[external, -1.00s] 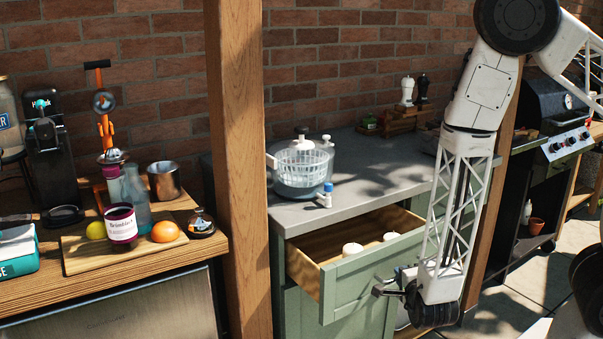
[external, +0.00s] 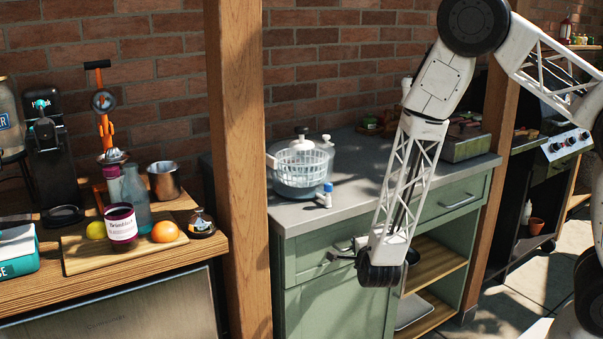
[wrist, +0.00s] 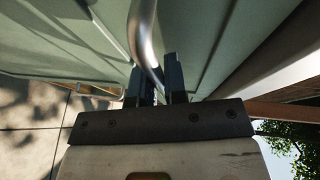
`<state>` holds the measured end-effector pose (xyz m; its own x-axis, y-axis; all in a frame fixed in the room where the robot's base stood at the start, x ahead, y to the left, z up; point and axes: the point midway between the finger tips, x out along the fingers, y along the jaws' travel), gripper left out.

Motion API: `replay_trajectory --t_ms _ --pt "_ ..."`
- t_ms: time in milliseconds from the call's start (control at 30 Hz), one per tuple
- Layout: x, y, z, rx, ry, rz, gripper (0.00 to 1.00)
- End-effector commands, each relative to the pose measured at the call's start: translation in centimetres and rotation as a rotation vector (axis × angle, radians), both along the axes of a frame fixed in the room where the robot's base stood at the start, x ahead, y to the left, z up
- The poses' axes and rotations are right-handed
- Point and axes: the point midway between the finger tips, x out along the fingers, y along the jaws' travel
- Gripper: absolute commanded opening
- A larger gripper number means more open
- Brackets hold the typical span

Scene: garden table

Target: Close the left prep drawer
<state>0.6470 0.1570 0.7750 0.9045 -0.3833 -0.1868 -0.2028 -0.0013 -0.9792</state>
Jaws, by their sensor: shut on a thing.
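The left prep drawer (external: 308,256) is a green front under the grey worktop. It sits in line with the cabinet face, and its inside is hidden. My gripper (external: 340,254) is at the drawer front. In the wrist view, my gripper (wrist: 158,85) has its two dark fingers on either side of the curved metal drawer handle (wrist: 143,40), shut on it. In the external view my wrist covers the right part of the drawer front.
The right drawer (external: 458,200) looks shut, with open wooden shelves (external: 436,268) below it. A salad spinner (external: 300,165) and a small blue-capped bottle (external: 325,196) stand on the worktop (external: 370,190). A wooden post (external: 240,170) rises left of the cabinet.

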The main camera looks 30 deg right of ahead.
Motion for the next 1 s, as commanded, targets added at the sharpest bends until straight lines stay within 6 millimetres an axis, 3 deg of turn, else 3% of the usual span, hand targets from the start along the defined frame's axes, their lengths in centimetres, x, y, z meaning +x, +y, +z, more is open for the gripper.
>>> replay_trajectory --t_ms 467,500,667,1000 --pt "1.15 0.11 0.11 0.000 -0.002 0.001 0.00" --pt "1.16 0.10 0.12 0.000 -0.002 0.001 0.14" --pt "1.10 0.08 0.10 0.000 -0.002 0.001 0.37" --pt "1.04 0.06 0.09 0.000 -0.002 0.001 0.37"
